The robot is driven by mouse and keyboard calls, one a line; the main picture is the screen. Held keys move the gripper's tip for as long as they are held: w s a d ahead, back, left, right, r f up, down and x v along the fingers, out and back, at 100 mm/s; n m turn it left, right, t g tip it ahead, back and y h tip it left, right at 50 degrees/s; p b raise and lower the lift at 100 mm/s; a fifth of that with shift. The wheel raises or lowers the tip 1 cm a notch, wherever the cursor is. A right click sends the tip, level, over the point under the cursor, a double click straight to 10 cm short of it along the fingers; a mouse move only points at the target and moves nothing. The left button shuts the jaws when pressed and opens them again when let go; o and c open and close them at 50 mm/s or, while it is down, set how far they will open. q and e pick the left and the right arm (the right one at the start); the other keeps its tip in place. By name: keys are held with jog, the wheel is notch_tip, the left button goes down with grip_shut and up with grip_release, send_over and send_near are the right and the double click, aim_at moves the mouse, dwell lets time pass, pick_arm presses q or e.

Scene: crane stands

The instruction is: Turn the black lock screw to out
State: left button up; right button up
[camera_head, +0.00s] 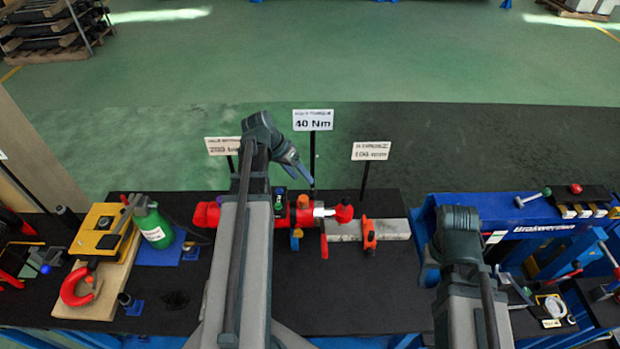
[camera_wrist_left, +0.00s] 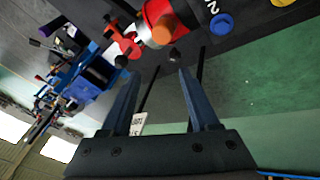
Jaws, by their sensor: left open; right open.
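A red cylindrical tool (camera_head: 262,214) lies across the black bench top, with an orange ring and coloured knobs. It shows at the top of the left wrist view (camera_wrist_left: 160,22). A small black knob (camera_wrist_left: 175,55), which looks like the black lock screw, sticks out beside its orange part. My left gripper (camera_head: 300,172) is open above and behind the tool. In the left wrist view its fingertips (camera_wrist_left: 159,73) are apart and empty, with the knob just beyond the right one. My right gripper (camera_head: 432,274) is by the blue stand, open; its fingertips are mostly hidden.
Sign posts reading 40 Nm (camera_head: 313,120) and 100 mm (camera_head: 371,151) rise behind the tool, close to my left gripper. A grey bar (camera_head: 393,229) with an orange clamp (camera_head: 369,234) extends right. Bare bench lies in front.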

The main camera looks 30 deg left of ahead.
aim_at(311, 189)
pick_arm(q)
jog(key=a+r, duration=0.2)
jog(key=a, duration=0.2)
jog(key=shift+t, duration=0.4)
jog(key=b+x, duration=0.3)
jog(key=x, duration=0.1)
jog(key=b+x, duration=0.3)
jog(key=x, duration=0.1)
jog(key=b+x, duration=0.4)
jog(key=shift+s+d+f, duration=0.2)
jog(key=shift+s, duration=0.05)
jog(key=shift+b+x, duration=0.75)
jog(key=shift+x, duration=0.05)
pick_arm(e)
notch_tip(311, 189, down, 11)
jog(key=shift+r, duration=0.15)
pick_arm(q)
jog(key=shift+r, duration=0.1)
grip_shut()
